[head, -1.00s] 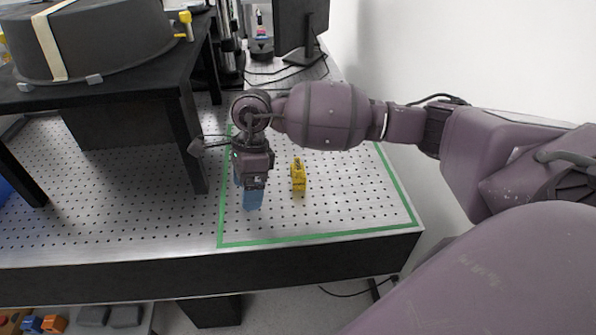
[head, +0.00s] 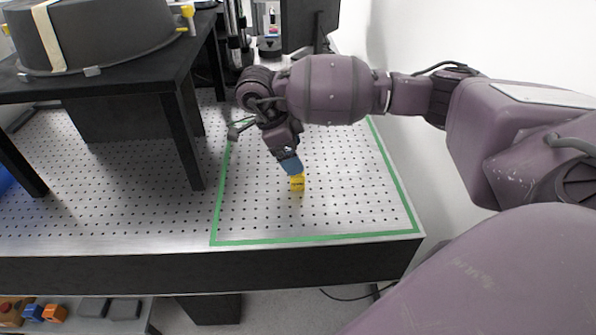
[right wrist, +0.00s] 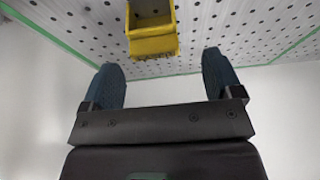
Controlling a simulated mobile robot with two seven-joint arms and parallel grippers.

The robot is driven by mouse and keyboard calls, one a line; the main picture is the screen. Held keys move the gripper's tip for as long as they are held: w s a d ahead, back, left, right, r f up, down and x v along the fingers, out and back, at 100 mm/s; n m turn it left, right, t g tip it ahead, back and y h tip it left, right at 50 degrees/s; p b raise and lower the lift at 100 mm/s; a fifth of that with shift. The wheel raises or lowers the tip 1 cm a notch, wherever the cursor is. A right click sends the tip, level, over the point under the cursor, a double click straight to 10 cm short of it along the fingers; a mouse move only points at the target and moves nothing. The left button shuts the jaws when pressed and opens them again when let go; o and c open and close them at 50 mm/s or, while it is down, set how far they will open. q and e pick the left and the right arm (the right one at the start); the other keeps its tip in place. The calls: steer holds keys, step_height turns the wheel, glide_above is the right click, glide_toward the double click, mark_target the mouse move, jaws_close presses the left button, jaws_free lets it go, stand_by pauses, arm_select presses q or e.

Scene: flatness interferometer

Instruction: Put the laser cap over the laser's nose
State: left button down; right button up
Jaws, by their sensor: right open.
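The yellow piece, which looks like the laser cap (head: 297,184), sits on the perforated table inside the green-taped area. In the right wrist view the yellow piece (right wrist: 151,32) shows a hollow, box-like opening. My right gripper (head: 290,166), with blue fingers, is tilted down just above and behind the cap in the head view and partly overlaps it. In the right wrist view my right gripper (right wrist: 164,78) is open and empty, with the cap beyond the fingertips, roughly between their lines. I cannot make out the laser's nose. My left gripper is not in view.
A black raised stand (head: 185,130) carries a large dark round housing (head: 100,35) at the left. Green tape (head: 310,238) edges the work area near the table's front. A monitor (head: 310,22) stands at the back. The perforated surface around the cap is clear.

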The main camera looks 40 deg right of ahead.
steer(key=x, duration=0.4)
steer(key=shift+s+f, duration=0.3)
steer(key=shift+f, duration=0.35)
